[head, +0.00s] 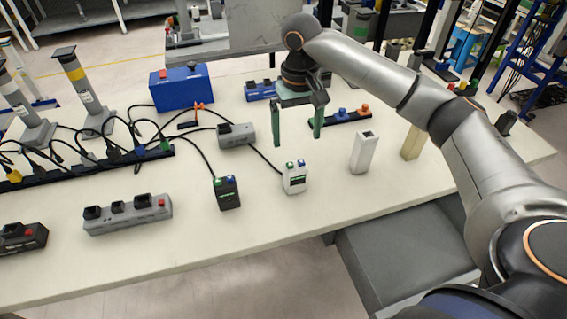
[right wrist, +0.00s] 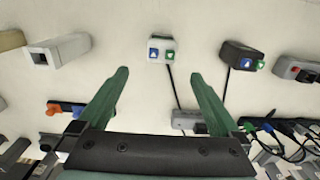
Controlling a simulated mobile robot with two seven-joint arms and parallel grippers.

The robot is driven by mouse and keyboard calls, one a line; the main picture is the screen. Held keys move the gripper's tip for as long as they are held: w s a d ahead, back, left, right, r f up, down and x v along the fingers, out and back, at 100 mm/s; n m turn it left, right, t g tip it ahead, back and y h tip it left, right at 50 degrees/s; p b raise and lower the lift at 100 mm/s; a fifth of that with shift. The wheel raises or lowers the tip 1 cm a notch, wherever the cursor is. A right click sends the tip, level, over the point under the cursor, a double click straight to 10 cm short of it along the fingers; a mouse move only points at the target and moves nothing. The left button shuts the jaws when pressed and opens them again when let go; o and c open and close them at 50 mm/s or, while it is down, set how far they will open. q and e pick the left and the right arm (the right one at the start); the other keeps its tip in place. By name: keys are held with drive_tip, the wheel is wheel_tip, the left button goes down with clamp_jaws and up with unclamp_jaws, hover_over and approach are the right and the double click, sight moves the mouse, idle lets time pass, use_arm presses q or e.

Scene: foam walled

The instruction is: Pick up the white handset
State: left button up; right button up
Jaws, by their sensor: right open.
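The white handset (head: 294,178) lies on the pale table near its front edge, with a green and a blue button at its top end and a cable leading off that end. My right gripper (head: 297,139) is open and empty, fingers pointing down, above and a little behind the handset. In the right wrist view the handset (right wrist: 161,50) shows just beyond the gap between the open green fingertips (right wrist: 160,74), apart from them. My left gripper is not in view.
A black handset (head: 227,193) lies close left of the white one. A white block (head: 362,153) and a beige block (head: 412,143) stand to the right. A grey power strip (head: 128,213), a grey box (head: 236,136) and loose cables lie left and behind.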

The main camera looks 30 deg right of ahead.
sight(296, 166)
drive_tip(key=f, duration=0.6)
drive_tip(key=shift+s+b, duration=0.3)
drive_tip(key=shift+b, duration=0.05)
drive_tip(key=shift+a+f, duration=0.2)
drive_tip(key=shift+f, duration=2.95)
drive_tip(key=shift+c, duration=0.2)
drive_tip(key=shift+r, duration=0.1)
drive_tip(key=c, duration=1.5)
